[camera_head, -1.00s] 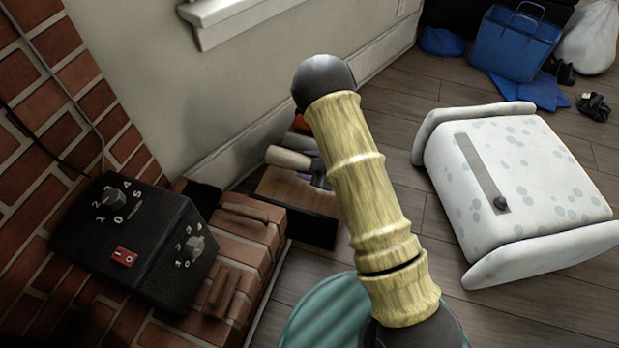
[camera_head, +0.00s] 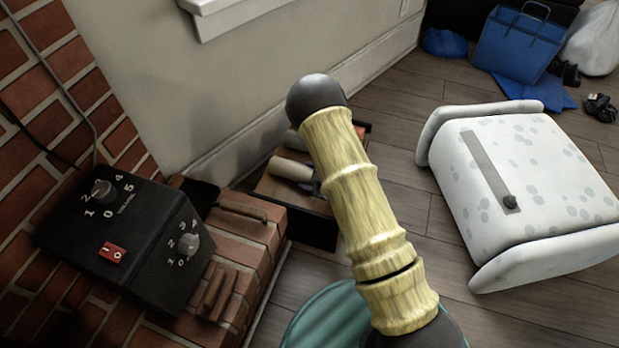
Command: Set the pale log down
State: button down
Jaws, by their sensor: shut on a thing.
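A pale, beige cylinder that looks like the pale log (camera_head: 288,168) shows just left of my yellow arm link, over the open wooden box (camera_head: 318,231). A small grey part that looks like my gripper (camera_head: 313,184) is at the log's right end, shut on it. Most of the gripper and the log's far side are hidden behind my arm. A second pale piece (camera_head: 293,140) shows just above. I cannot tell whether the log touches the box.
A brick ledge (camera_head: 245,237) and a black control box with dials (camera_head: 125,240) stand to the left. A white, spotted stool-like block (camera_head: 530,190) stands on the right. Blue bags (camera_head: 515,45) lie at the back right. Wood floor (camera_head: 400,200) is clear between box and block.

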jog(key=c, duration=0.6)
grip_release()
jog(key=shift+s+d+r+p, duration=0.2)
jog(key=shift+d+r+p, duration=0.1)
jog(key=shift+r+p, duration=0.15)
jog(key=p+v, duration=0.5)
jog(key=v, duration=0.6)
jog(key=shift+s+f, duration=0.1)
